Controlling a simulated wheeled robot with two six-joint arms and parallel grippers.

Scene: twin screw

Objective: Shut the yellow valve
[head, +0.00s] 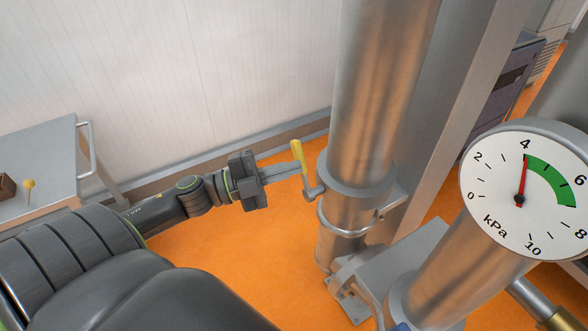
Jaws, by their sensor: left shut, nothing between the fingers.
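The yellow valve handle (296,152) is a short lever on a small metal stem at the left side of the thick upright pipe (375,90). It stands nearly upright, tilted slightly. My left gripper (298,171) comes in from the left with its fingers shut and nothing between them. Its fingertips are right at the lower part of the handle; I cannot tell whether they touch it. A round gauge (535,215) in kPa at the right has its red needle near 4, at the start of the green band. My right gripper is not in view.
A grey cart (50,150) with a push handle stands at the left, with a small brown box (7,187) and a yellow-headed item (29,185) on it. Metal brackets and a grey block (405,262) crowd the pipe's base. Orange floor (235,270) is open below my left arm.

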